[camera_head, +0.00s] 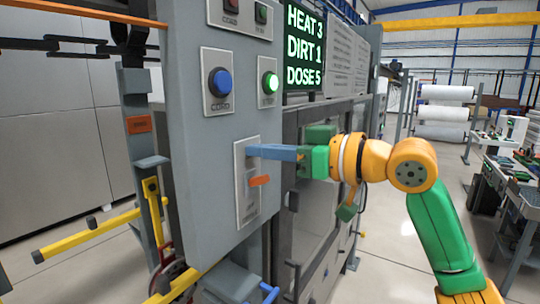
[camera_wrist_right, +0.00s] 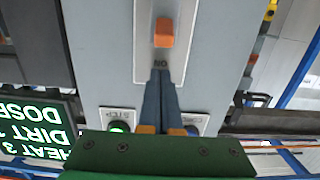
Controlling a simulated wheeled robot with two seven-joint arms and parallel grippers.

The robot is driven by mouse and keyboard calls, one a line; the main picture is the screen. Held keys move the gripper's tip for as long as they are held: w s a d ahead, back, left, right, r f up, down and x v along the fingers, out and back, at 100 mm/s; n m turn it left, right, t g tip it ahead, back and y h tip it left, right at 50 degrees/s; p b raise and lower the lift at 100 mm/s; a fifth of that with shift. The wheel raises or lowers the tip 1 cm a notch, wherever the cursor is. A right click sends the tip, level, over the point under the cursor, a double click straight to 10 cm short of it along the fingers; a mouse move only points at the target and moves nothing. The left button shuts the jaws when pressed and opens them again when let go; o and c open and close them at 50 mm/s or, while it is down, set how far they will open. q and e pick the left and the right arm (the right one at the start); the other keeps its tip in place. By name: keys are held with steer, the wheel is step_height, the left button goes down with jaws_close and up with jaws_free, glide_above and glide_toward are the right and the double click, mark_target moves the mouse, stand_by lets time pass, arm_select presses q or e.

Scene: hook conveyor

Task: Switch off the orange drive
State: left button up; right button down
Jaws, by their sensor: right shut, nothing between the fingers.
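An orange lever (camera_head: 259,181) sticks out from a slot in a pale plate (camera_head: 240,208) on the grey control panel. It also shows as an orange block in the right wrist view (camera_wrist_right: 164,32). My right gripper (camera_head: 252,151) is shut and empty, with its blue fingers pointing at the plate just above the lever. In the right wrist view the fingertips (camera_wrist_right: 160,74) lie by a small label that seems to read ON, apart from the lever. Whether the tips touch the plate I cannot tell. My left gripper is not in view.
A blue button (camera_head: 220,83) and a lit green button (camera_head: 269,83) sit above the plate on the panel. A display (camera_head: 304,46) reads HEAT 3, DIRT 1, DOSE 5. A glazed cabinet stands right of the panel, behind my right arm. Yellow bars lie low at left.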

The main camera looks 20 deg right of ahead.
steer(key=shift+s+d+f, duration=0.2)
steer(key=shift+s+f, duration=0.05)
steer(key=shift+f, duration=0.35)
steer(key=shift+s+d+f, duration=0.2)
steer(key=shift+f, duration=0.35)
steer(key=shift+s+d+f, duration=0.2)
steer(key=shift+d+f, duration=0.05)
steer(key=shift+d, duration=0.05)
steer(key=shift+w+a, duration=0.1)
steer(key=shift+a, duration=0.05)
